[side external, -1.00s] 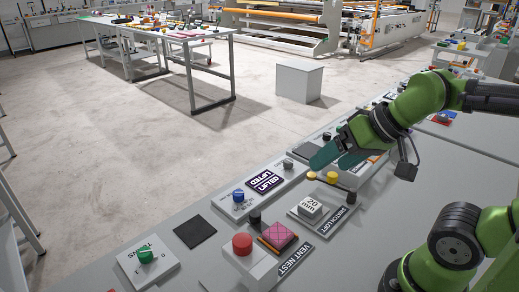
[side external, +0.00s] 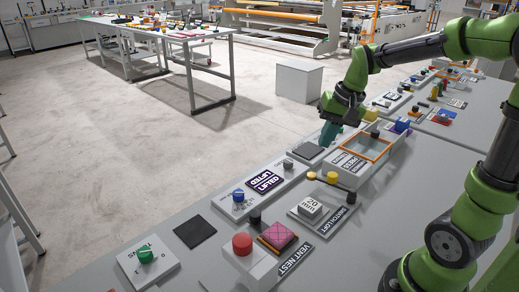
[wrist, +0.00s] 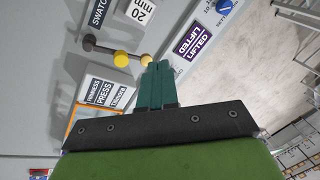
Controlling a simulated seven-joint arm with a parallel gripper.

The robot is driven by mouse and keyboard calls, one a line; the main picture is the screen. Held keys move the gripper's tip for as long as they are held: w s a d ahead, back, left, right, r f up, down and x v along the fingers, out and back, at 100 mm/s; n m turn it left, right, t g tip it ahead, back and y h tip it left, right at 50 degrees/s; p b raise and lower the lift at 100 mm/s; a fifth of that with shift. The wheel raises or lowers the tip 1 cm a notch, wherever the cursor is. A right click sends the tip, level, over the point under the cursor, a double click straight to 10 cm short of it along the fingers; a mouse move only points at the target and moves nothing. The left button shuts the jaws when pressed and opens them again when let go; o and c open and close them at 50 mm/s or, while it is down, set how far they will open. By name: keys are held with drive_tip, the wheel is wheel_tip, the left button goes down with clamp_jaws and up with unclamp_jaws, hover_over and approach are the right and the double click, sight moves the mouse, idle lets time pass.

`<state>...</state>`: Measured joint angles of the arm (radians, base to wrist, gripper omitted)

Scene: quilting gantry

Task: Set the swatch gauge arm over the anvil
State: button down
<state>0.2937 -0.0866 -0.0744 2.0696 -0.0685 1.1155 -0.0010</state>
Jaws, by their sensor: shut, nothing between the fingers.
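A larger yellow knob (side external: 333,177) sits along the bar. I cannot tell which part is the anvil, or whether the bar lies over it. My gripper (side external: 328,140) has its teal fingers shut and empty, beyond the gauge. In the wrist view its fingertips (wrist: 160,66) appear beside the small yellow piece; contact cannot be judged.
A press panel with an orange frame (side external: 366,148) stands close to the right of my gripper. A red button (side external: 242,244) and pink quilted swatch (side external: 279,235) are in front.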

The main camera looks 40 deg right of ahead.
sight(329, 180)
drive_tip(key=w+d+f+m+g, duration=0.1)
drive_tip(key=d+f+m, duration=0.1)
drive_tip(key=d, duration=0.3)
drive_tip(key=w+d+f+m+g+y, duration=0.1)
drive_tip(key=w+d+f+m, duration=0.1)
drive_tip(key=d, duration=0.4)
drive_tip(key=w+d+f+m+g+y, duration=0.1)
drive_tip(key=w+d+f, duration=0.1)
drive_tip(key=d+f, duration=0.2)
drive_tip(key=shift+d+f+m+g, duration=0.15)
drive_tip(key=shift+d+m+g, duration=0.25)
drive_tip(key=shift+d, duration=0.35)
drive_tip(key=shift+w+d+r+m+y, duration=0.1)
drive_tip(key=shift+w+r+m+y, duration=0.55)
drive_tip(key=shift+r, duration=0.3)
drive_tip(key=x, duration=0.9)
drive_tip(key=shift+f, duration=0.35)
drive_tip(key=a, duration=0.2)
drive_tip(key=shift+s+a+f, duration=0.15)
drive_tip(key=shift+s+a, duration=0.1)
drive_tip(key=shift+a, duration=0.05)
drive_tip(key=shift+s+a, duration=0.15)
drive_tip(key=shift+a, duration=0.65)
